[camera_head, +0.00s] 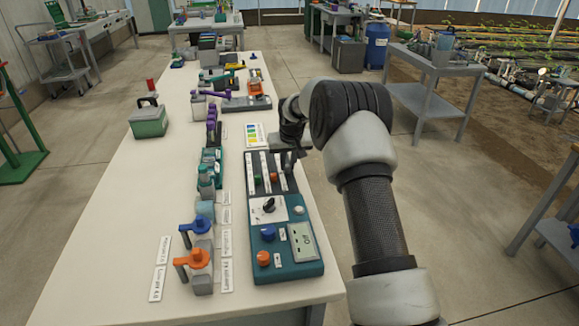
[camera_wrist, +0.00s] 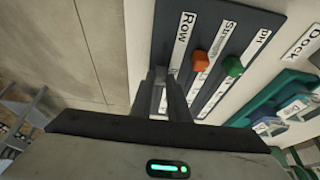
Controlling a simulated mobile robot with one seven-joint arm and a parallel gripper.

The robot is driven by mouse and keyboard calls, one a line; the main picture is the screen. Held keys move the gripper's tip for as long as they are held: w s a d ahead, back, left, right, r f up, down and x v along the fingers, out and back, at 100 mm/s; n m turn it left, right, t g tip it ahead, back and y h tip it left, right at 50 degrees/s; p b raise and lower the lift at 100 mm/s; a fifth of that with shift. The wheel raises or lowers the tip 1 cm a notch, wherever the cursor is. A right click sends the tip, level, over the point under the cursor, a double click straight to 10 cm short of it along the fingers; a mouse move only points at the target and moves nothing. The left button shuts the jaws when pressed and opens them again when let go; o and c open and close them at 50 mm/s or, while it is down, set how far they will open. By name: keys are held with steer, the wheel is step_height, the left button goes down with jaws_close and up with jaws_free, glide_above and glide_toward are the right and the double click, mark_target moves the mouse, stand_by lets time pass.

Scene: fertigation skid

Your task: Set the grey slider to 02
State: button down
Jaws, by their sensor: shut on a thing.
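The dark slider panel (camera_head: 252,160) stands on the bench with three pale slots, and it fills the upper middle of the wrist view (camera_wrist: 184,8). Its slots are labelled Row, a partly hidden word beginning "St", and pH. My gripper (camera_head: 290,160) is over the rightmost slot in the head view, which is the Row slot in the wrist view. Its fingers (camera_wrist: 165,82) are shut on the grey slider, which they mostly hide. The orange slider (camera_wrist: 201,62) is on the middle slot and the green slider (camera_wrist: 233,67) on the pH slot. I cannot read the scale marks.
Below the slots are a black rotary knob (camera_head: 268,205), a blue knob (camera_head: 267,233), an orange knob (camera_head: 263,258) and a display (camera_head: 302,241). Blue-handled (camera_head: 195,226) and orange-handled (camera_head: 194,258) valves stand to the left. The bench's left side is mostly clear.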

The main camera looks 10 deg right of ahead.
mark_target(289, 178)
steer(key=shift+w+p, duration=0.6)
steer(key=shift+w, duration=1.5)
steer(key=c, duration=1.7)
jaws_free()
steer(key=p+v, duration=0.1)
steer(key=v, duration=1.6)
steer(key=shift+s+r+p, duration=0.2)
steer(key=shift+p, duration=0.15)
